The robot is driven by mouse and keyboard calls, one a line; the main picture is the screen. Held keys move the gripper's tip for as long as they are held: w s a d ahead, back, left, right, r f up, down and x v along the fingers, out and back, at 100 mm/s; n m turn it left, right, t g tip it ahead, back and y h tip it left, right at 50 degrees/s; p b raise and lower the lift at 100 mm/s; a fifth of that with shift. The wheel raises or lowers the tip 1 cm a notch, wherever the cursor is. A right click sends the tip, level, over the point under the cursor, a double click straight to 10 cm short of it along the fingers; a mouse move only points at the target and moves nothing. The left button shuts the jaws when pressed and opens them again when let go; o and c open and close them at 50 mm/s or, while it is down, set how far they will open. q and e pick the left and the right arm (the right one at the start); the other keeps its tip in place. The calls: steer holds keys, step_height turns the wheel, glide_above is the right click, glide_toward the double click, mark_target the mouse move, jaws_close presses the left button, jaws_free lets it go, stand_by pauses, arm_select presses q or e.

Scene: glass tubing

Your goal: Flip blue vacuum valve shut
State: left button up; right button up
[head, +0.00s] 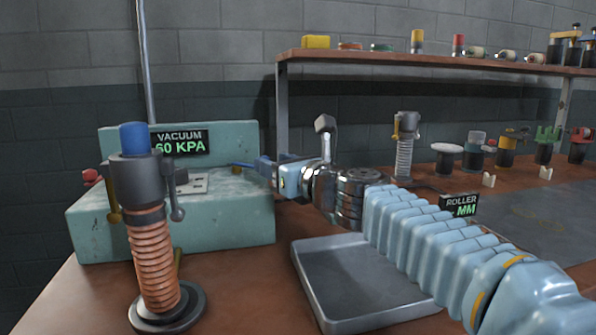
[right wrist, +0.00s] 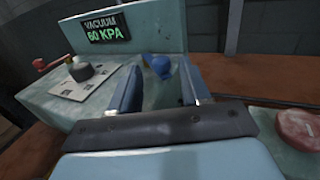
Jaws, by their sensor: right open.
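The blue vacuum valve (right wrist: 159,65) is a small blue handle on the teal vacuum unit (right wrist: 120,15), whose display reads 60 KPA. In the right wrist view it lies between and just beyond the fingertips of my right gripper (right wrist: 160,84). The gripper is open, with one finger to each side of the valve; I cannot tell whether either touches it. In the head view the right gripper (head: 265,168) reaches the right end of the vacuum unit (head: 230,215), and the valve is mostly hidden, with a thin blue part near the fingers. My left gripper is not in view.
A copper-coiled stand with a blue top (head: 135,138) stands in front of the unit. A grey tray (head: 365,318) lies below my right arm. Tools line a shelf (head: 430,62) behind.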

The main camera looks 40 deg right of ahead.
steer(key=s+a+p, duration=0.1)
steer(key=s, duration=0.8)
